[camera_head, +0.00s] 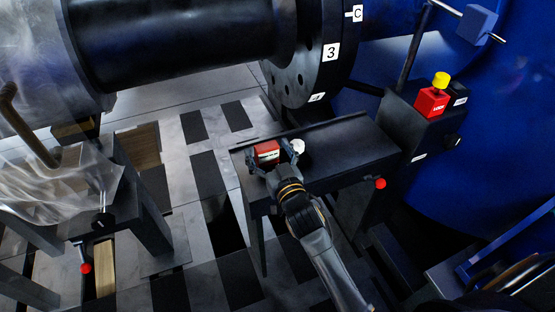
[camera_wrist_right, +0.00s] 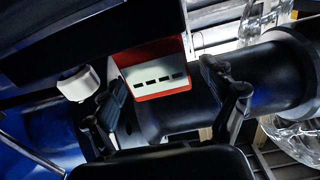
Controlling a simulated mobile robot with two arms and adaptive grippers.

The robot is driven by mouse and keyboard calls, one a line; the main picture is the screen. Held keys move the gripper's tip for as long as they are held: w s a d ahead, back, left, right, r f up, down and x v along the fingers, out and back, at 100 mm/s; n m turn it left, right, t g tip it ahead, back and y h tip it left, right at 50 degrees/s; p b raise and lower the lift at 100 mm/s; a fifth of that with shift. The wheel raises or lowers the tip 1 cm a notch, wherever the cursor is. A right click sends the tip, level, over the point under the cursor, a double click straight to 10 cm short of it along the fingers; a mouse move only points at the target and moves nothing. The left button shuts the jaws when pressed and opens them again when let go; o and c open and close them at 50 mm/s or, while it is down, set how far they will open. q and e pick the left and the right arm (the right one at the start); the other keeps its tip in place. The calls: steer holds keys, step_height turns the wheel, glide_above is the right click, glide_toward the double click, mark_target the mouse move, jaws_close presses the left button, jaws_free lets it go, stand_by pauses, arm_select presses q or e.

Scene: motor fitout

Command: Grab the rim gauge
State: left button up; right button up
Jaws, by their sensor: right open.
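A small red block with a white, dark-slotted face, which looks like the rim gauge (camera_head: 267,150), sits near the left end of the dark side table (camera_head: 345,135). In the right wrist view the gauge (camera_wrist_right: 155,66) shows between and beyond my fingers. My right gripper (camera_head: 274,160) is open, with one finger on either side of the gauge's near end; I cannot tell whether they touch it. The open fingers also show in the wrist view (camera_wrist_right: 166,92), with nothing held. My left gripper is not in view.
A white round knob-like piece (camera_head: 298,146) stands close beside my right finger. A large black flanged shaft (camera_head: 180,40) hangs behind the table. A red box with a yellow top (camera_head: 433,102) stands at right. The table's right half is clear.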

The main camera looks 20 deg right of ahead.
steer(key=shift+w, duration=0.4)
steer(key=shift+c, duration=0.4)
jaws_close()
steer(key=shift+r, duration=0.2)
steer(key=shift+r, duration=0.1)
